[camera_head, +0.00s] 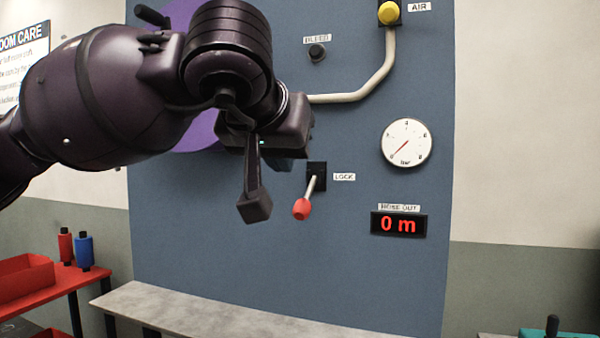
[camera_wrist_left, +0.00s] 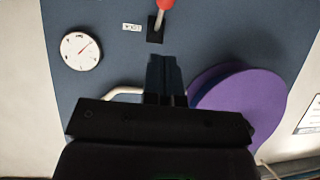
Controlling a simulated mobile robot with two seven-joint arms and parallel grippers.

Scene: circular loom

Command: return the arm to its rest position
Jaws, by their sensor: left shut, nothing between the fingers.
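My left arm (camera_head: 110,95) comes in from the left across the front of the blue panel. Its gripper (camera_head: 255,207) hangs left of the lock lever (camera_head: 302,208), apart from it in the picture, and is shut and empty. The lever has a red knob and points down and slightly left. In the left wrist view the closed fingers (camera_wrist_left: 161,75) show against the panel, near the lever's red knob (camera_wrist_left: 166,4) at the top edge. A purple disc (camera_head: 178,15) on the panel is largely hidden behind my arm. My right gripper is not in view.
The blue panel (camera_head: 270,265) carries a gauge (camera_head: 406,143), a "0 m" display (camera_head: 398,224), a bleed knob (camera_head: 317,53) and a yellow air knob (camera_head: 389,12) with a pale pipe (camera_head: 370,88). A grey bench (camera_head: 200,310) runs below. A red table (camera_head: 60,285) with spools stands left.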

